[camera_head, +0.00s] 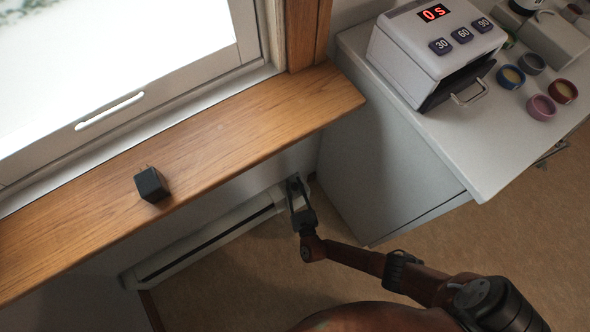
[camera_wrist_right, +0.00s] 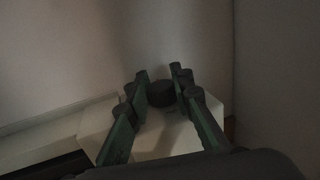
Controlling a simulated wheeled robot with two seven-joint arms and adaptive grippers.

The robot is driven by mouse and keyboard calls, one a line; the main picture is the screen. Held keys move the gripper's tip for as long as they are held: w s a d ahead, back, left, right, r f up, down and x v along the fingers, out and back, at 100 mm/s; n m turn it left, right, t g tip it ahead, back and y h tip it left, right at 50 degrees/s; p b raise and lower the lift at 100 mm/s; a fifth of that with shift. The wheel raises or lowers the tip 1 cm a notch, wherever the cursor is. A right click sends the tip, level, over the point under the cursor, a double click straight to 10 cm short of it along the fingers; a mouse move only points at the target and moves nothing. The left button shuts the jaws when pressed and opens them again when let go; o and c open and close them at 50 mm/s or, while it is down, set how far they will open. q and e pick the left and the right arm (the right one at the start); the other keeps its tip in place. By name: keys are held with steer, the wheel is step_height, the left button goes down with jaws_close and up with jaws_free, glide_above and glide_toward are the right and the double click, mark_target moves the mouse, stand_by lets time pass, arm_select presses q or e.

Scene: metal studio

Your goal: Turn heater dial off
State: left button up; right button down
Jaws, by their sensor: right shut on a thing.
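The heater (camera_head: 205,240) is a long, low white unit along the wall under the window sill, with a dark slot along it. Its right end carries the dial; in the right wrist view the dial (camera_wrist_right: 161,93) is a dark round knob at the white end block (camera_wrist_right: 168,135). My right gripper (camera_head: 297,187) is at this right end in the head view. In the wrist view its two fingers (camera_wrist_right: 160,90) stand on either side of the dial, shut on it. The dial's markings cannot be seen. My left gripper is in neither view.
A wooden window sill (camera_head: 240,115) runs above the heater, with a small black plug adapter (camera_head: 151,185) on it. A white cabinet (camera_head: 395,150) stands close to the right of the heater's end.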

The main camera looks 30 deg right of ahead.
steer(key=shift+y, duration=0.3)
steer(key=c, duration=1.7)
jaws_free()
steer(key=v, duration=1.2)
steer(key=shift+f, duration=0.1)
